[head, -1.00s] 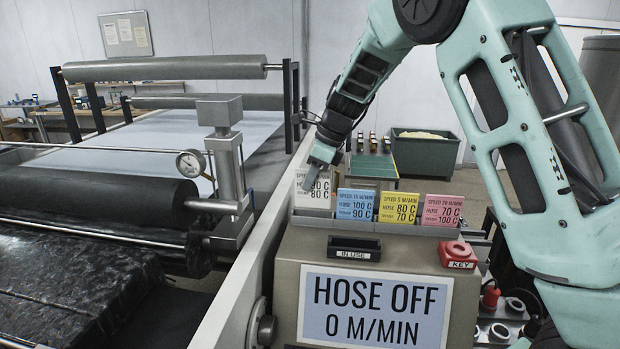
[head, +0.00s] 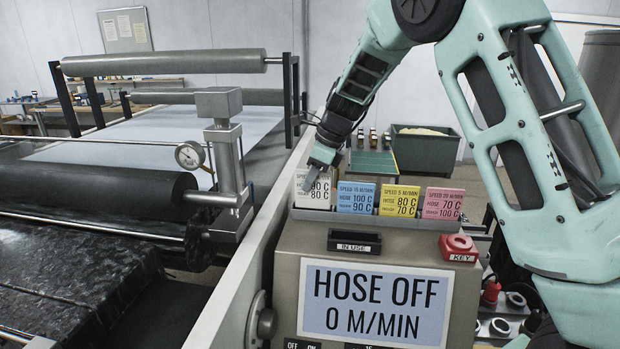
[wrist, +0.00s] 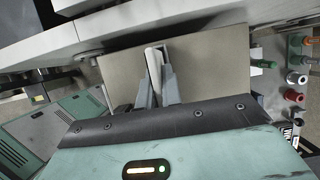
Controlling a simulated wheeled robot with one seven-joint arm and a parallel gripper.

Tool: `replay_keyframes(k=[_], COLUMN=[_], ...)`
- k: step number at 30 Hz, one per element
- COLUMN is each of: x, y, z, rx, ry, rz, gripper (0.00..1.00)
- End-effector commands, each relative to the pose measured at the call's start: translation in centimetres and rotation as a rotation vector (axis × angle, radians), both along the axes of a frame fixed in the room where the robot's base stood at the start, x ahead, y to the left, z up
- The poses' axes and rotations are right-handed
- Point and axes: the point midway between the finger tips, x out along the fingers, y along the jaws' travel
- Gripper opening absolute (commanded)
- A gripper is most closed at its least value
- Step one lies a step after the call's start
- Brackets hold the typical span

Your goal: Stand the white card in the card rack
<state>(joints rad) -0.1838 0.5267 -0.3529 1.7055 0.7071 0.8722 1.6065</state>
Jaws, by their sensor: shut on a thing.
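The white card (head: 312,196) is upright at the left end of the card rack (head: 400,226), a grey tray. Its printed face shows, partly covered by my gripper. Its lower edge meets the rack's front lip; I cannot tell how deep it sits. My gripper (head: 318,170) is shut on its upper part. In the wrist view the white card (wrist: 155,58) shows edge-on between the fingers of my gripper (wrist: 157,80). A blue card (head: 356,198), a yellow card (head: 399,202) and a pink card (head: 442,204) stand in the rack to the right.
The rack sits on a console with a "HOSE OFF 0 M/MIN" display (head: 374,302). A black "IN USE" holder (head: 354,241) and a red "KEY" block (head: 458,247) are in front of the rack. A roller machine (head: 110,210) stands left. A green bin (head: 424,146) stands behind.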

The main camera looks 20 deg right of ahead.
Motion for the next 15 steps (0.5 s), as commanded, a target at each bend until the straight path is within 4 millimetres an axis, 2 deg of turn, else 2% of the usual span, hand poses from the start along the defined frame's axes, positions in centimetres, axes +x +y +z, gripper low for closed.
replay_keyframes(k=[15], x=[0.0], y=[0.0], z=[-1.3], rx=[0.001], ry=[0.001], rz=[0.000], gripper=[0.00])
